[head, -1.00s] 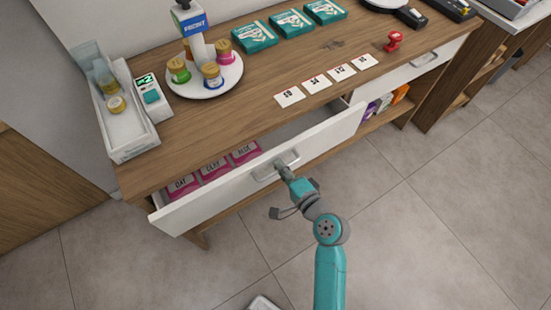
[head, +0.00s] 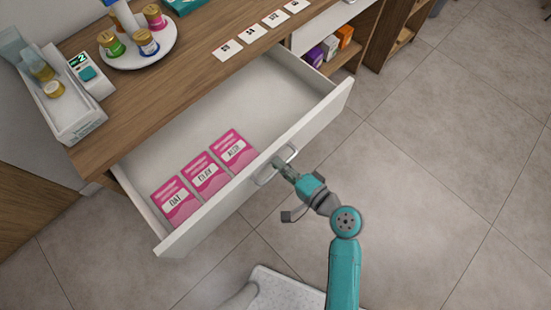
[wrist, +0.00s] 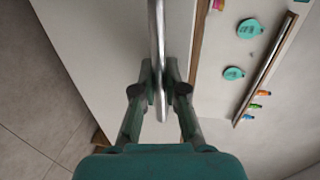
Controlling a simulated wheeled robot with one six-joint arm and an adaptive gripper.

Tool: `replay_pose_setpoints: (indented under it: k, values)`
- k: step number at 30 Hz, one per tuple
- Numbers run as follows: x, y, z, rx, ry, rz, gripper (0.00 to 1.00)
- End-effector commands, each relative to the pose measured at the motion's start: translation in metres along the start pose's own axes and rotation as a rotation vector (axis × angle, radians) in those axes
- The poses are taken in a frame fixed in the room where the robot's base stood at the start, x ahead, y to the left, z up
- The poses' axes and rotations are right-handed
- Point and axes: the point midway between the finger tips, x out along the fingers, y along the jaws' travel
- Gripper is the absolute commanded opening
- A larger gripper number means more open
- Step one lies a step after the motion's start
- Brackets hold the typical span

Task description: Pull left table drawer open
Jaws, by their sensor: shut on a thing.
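The left table drawer (head: 318,113) is white and stands well out from the wooden table (head: 150,101). Its metal handle (head: 268,176) is on the front face. My gripper (head: 281,166) is at the handle. In the wrist view, the fingers of my gripper (wrist: 163,88) are closed on the handle bar (wrist: 157,40), one on each side. Three pink packets, marked DAY (head: 175,200), CLAY (head: 205,175) and a third word (head: 233,150) hard to read, lie inside the drawer along its front.
A white tray (head: 77,126) with jars, a small device (head: 90,75), a round plate (head: 163,55) with jars, and white cards (head: 252,33) are on the tabletop. The tiled floor (head: 430,200) to the right is clear.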

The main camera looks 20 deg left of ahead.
Motion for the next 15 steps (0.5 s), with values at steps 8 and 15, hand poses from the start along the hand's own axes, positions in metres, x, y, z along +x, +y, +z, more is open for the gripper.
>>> replay_pose_setpoints:
  k: [8,15]
  values:
    - [-0.0032,0.0012,-0.0007,0.000,0.002,0.001,0.00]
    - [-0.0030,0.0011,-0.0007,0.000,0.002,0.001,0.26]
